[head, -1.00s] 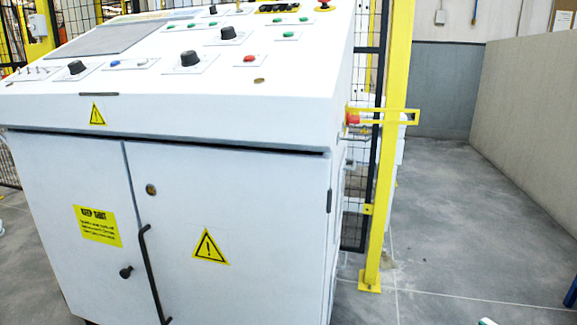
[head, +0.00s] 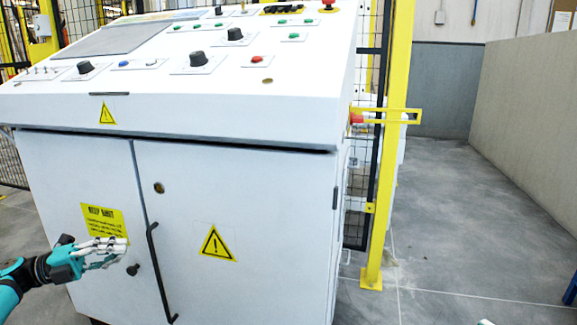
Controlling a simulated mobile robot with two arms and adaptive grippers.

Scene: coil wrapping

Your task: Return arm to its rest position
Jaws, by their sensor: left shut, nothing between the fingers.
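My left gripper (head: 112,249) shows at the lower left, on a teal and black arm that comes in from the left edge. Its pale fingers are shut with nothing between them. It is in front of the left door of the white control cabinet (head: 255,190), over the lower part of the yellow label (head: 104,217) and close to the black knob (head: 133,269). I cannot tell whether it touches the door. My right gripper is not clearly in view; only a small pale tip shows at the bottom edge on the right.
The cabinet's sloping top carries black dials (head: 197,59), coloured buttons and a red stop button (head: 328,4). A yellow post (head: 385,180) with black mesh fencing stands right of it. Grey floor (head: 470,230) lies open up to a beige wall (head: 535,110). A blue object (head: 571,291) is at the right edge.

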